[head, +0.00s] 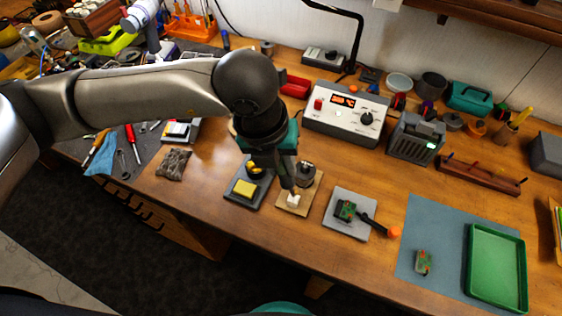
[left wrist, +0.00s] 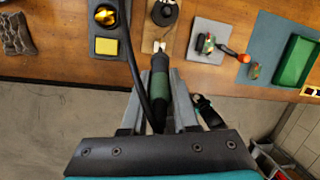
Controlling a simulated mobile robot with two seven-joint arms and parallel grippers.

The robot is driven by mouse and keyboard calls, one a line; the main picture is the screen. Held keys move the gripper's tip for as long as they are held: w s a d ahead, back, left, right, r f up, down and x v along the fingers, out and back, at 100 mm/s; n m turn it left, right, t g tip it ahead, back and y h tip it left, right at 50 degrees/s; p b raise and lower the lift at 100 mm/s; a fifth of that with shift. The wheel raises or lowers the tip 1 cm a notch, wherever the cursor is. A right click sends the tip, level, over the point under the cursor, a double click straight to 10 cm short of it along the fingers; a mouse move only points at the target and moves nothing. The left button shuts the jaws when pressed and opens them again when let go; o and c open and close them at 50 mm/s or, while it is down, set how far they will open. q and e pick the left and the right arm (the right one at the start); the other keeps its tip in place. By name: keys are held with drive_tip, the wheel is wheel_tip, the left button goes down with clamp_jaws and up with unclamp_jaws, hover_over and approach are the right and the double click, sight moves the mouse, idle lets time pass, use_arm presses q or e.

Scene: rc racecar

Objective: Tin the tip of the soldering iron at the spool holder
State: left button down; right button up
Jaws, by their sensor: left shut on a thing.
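My left gripper (left wrist: 160,95) is shut on the soldering iron (left wrist: 160,88), which has a dark body and a green grip. In the left wrist view the iron points up toward the spool holder, a light wooden base (left wrist: 148,36) with a dark spool (left wrist: 165,13). The holder also shows in the head view (head: 312,197), with a small white piece (head: 293,200) at its front. The iron's tip is close to that piece; I cannot tell whether they touch. In the head view my left gripper (head: 288,185) hides part of the iron. My right gripper is not in view.
Left of the holder is a grey stand with a yellow sponge (head: 244,188) and brass wool (head: 254,167). Right of it, a small green circuit board (head: 345,210) sits on a grey plate (head: 352,228). A soldering station (head: 345,116) stands behind. A black cord (left wrist: 132,60) runs beside the iron.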

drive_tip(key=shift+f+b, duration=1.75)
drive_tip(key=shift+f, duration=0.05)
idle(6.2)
